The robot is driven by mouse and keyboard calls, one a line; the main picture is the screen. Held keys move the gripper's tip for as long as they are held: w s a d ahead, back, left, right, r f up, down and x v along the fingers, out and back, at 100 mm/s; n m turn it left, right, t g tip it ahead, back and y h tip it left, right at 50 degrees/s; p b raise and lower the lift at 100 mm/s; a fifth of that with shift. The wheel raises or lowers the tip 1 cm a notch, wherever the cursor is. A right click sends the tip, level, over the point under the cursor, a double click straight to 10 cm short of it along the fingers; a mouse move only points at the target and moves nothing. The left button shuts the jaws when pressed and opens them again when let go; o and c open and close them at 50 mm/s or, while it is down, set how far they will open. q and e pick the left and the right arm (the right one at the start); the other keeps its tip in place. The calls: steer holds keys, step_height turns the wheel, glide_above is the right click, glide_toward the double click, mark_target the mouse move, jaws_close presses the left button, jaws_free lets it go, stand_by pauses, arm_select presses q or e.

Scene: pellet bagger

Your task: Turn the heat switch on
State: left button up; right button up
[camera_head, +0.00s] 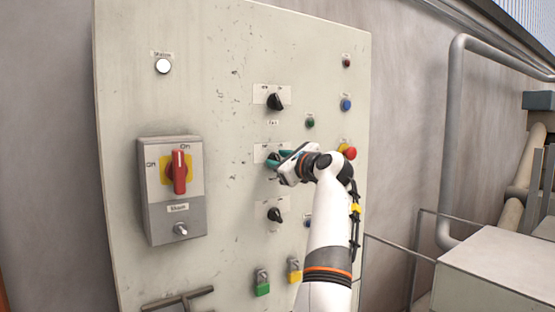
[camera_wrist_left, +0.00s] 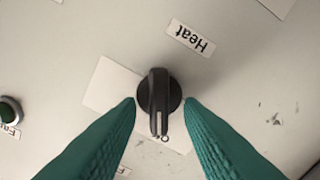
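The heat switch (camera_wrist_left: 160,92) is a black rotary knob on the pale panel. In the left wrist view its "Heat" label (camera_wrist_left: 191,39) appears upside down, and its raised grip ridge lies nearly vertical in the picture. My left gripper (camera_head: 277,161) is at the middle black knob of the panel's centre column in the head view, hiding most of it. In the left wrist view its green fingers (camera_wrist_left: 160,103) are open, one on each side of the knob, with small gaps. Whether either finger touches the knob I cannot tell. My right gripper is not in view.
Another black knob (camera_head: 275,102) sits above and one (camera_head: 274,215) below. A red emergency button (camera_head: 348,152) is just right of my wrist. A red-handled main switch box (camera_head: 172,190) protrudes at left.

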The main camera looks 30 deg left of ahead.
arm_select(q)
steer(key=shift+c, duration=0.5)
jaws_close()
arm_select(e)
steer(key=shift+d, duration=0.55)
arm_select(q)
steer(key=shift+w+m, duration=0.1)
steer(key=shift+m, duration=0.2)
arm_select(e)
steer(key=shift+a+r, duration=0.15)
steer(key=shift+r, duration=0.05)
arm_select(q)
steer(key=shift+r+m+p, duration=0.1)
steer(key=shift+m+p, duration=0.55)
steer(key=shift+m, duration=0.25)
steer(key=shift+w+d+m+p, duration=0.15)
steer(key=shift+m+p, duration=0.9)
steer(key=shift+m, duration=1.3)
steer(key=shift+w+d+m+p, duration=0.15)
steer(key=shift+m+p, duration=0.9)
steer(key=shift+m, duration=1.3)
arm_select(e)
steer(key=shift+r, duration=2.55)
arm_select(q)
steer(key=shift+a+m, duration=0.15)
steer(key=shift+m, duration=0.15)
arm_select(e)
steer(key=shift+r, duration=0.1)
